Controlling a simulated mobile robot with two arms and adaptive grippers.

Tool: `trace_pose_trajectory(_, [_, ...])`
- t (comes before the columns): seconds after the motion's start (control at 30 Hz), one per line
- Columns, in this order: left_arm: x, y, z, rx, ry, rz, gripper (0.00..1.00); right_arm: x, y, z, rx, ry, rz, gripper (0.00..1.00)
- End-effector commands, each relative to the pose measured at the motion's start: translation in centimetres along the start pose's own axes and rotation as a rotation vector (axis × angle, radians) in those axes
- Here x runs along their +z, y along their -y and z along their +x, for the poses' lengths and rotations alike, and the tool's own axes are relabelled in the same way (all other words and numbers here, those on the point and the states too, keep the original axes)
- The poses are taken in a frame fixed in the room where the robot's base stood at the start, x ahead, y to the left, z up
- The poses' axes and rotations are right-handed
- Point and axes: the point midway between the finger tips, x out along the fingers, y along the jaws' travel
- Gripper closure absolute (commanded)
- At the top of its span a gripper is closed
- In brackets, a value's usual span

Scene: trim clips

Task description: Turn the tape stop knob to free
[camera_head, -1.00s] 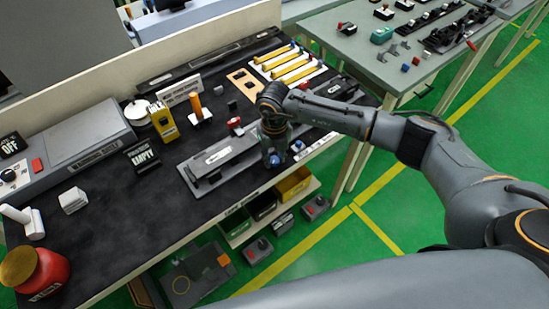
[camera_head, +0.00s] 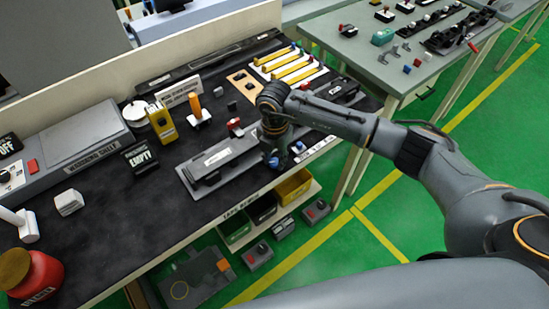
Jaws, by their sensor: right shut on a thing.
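My right gripper (camera_head: 274,155) reaches down at the front edge of the dark bench, at the right end of a long grey fixture (camera_head: 214,158) with a pale label. It is shut on a small blue knob (camera_head: 272,163), which shows just below the fingers. The fingers and wrist hide most of the knob, so its pointer and any free marking cannot be read. My left gripper is not in view.
Bins (camera_head: 292,187) hang below the bench front. A red jar (camera_head: 37,276) is at left.

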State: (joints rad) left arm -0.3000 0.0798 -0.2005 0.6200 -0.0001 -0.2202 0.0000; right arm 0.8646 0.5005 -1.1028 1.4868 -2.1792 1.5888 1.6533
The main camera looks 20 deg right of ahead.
Motion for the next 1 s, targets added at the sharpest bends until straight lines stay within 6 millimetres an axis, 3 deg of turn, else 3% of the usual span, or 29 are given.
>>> trace_pose_trajectory(1.0, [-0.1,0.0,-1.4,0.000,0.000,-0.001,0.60,0.3,-0.2,-0.5,0.009,0.003,0.948,1.00])
